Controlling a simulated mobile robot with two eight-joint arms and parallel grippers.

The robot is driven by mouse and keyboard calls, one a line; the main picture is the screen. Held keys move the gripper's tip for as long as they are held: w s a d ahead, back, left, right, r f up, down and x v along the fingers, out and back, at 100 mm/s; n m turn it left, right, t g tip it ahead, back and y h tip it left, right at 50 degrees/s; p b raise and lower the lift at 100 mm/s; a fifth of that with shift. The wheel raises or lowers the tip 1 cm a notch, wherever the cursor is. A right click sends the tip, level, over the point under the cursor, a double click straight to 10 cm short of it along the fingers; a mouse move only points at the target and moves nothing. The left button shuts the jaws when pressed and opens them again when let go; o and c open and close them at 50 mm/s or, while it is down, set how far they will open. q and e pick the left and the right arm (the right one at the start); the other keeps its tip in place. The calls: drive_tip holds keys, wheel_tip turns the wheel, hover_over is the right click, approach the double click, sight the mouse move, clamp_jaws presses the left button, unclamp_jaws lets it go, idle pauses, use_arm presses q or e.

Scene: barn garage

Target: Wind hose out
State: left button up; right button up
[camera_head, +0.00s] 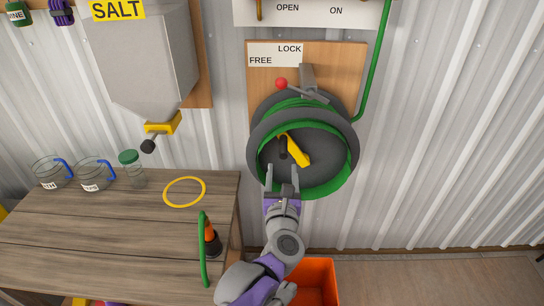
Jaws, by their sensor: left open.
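A grey hose reel (262,144) with green hose (338,181) wound on it is mounted on a wooden board on the wall. A yellow crank arm with a dark knob (283,147) sits at its centre. A lever with a red ball (281,84) stands above the reel, below a sign reading FREE and LOCK (276,55); the ball is between the two words. My left gripper (282,178) is open in front of the lower part of the reel, just below the knob, with nothing between its fingers. My right gripper is not in view.
A wooden table (120,230) stands at the left with glass jugs (95,173), a green-lidded jar (132,169), a yellow ring (184,192) and a green hose end with an orange-black nozzle (211,238). A salt hopper (145,60) hangs above. An orange bin (316,280) is below the reel.

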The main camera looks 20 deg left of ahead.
sight(283, 146)
use_arm(q)
drive_tip(key=shift+w, duration=0.35)
drive_tip(key=x, duration=1)
drive_tip(key=shift+w, duration=0.15)
drive_tip(key=shift+c, duration=0.2)
clamp_jaws()
idle(0.6)
